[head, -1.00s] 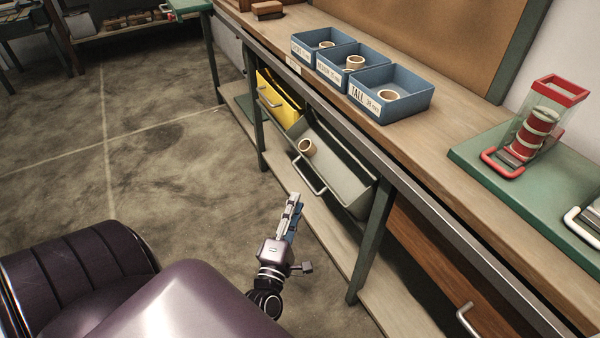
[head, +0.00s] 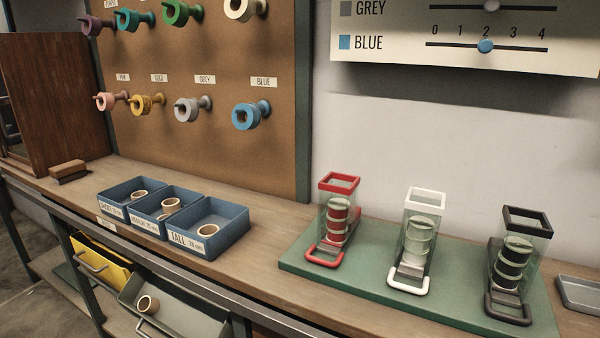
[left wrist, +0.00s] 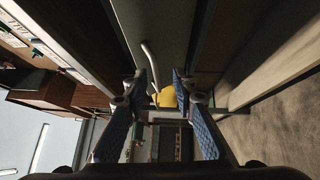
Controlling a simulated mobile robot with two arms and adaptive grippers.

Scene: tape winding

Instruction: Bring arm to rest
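My left gripper (left wrist: 158,92) shows only in the left wrist view. Its two blue-padded fingers stand apart with nothing gripped between them. Beyond the fingertips are a curved metal handle (left wrist: 150,62) on a grey panel and, farther off, a yellow patch (left wrist: 166,98). Neither arm shows in the head view now, and my right gripper is in no current frame. A tilted-open grey bin (head: 180,318) under the bench holds a tan tape core (head: 147,304).
The wooden bench (head: 90,185) carries three blue trays (head: 225,245) with tan cores and a green mat (head: 350,285) with red, white and black-trimmed dispensers. A yellow bin (head: 105,262) hangs below. Coloured tape rolls hang on the pegboard (head: 215,140). A metal tray (head: 580,292) lies right.

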